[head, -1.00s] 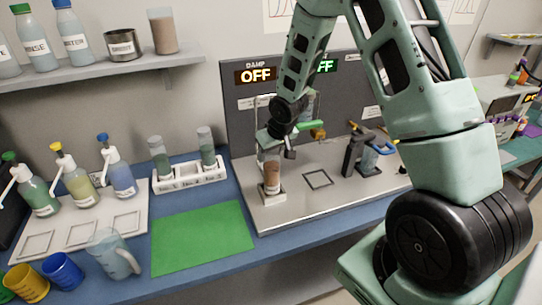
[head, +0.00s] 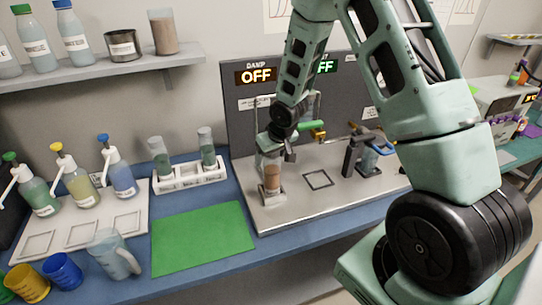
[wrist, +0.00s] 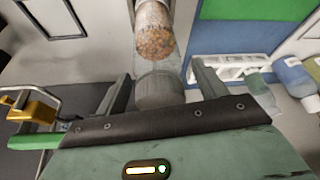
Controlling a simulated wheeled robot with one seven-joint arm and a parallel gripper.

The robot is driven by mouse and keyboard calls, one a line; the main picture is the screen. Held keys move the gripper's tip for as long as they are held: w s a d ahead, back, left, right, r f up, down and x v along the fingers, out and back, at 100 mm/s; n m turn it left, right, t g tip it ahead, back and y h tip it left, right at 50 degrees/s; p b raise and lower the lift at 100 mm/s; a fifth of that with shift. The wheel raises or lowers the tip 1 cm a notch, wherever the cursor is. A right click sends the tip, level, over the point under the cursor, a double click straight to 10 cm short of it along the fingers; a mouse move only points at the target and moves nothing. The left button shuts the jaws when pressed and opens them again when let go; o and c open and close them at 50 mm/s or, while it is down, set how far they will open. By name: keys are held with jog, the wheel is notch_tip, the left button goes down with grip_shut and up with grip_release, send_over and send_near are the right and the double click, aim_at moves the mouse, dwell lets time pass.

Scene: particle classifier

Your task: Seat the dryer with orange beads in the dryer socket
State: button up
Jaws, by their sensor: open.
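The dryer with orange beads (head: 271,176) is a clear upright cylinder at the left end of the grey bench station. It stands at a small pale square holder (head: 271,196), which looks like the dryer socket; how its foot sits in it is too small to tell. My gripper (head: 277,151) is at the dryer's upper end. In the wrist view the dryer (wrist: 155,38) runs down between the spread fingers of my gripper (wrist: 161,88), with visible gaps on both sides. Its near end is grey and has no orange beads showing.
A square outline (head: 318,180) and a dark clamp-like fixture (head: 358,155) are to the right on the station. A white rack (head: 190,178) with two grey-green tubes stands left. The green mat (head: 203,238) is bare. A green-handled valve (head: 311,127) is close behind my gripper.

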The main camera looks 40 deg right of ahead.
jog(key=v, duration=1.1)
jog(key=s+a+r+n+g, duration=0.15)
jog(key=s+a, duration=0.25)
jog(key=a, duration=0.4)
jog(key=s+a+r+n, duration=0.25)
jog(key=s+a, duration=0.25)
jog(key=a, duration=0.3)
jog(key=s+a+r+n+g, duration=0.1)
jog(key=s+a+n, duration=0.1)
jog(key=s+a, duration=0.3)
jog(key=s+a+r+n+g, duration=0.2)
jog(key=s+a, duration=0.3)
jog(key=s, duration=0.8)
jog(key=shift+y+p, duration=0.3)
jog(key=shift+y, duration=0.1)
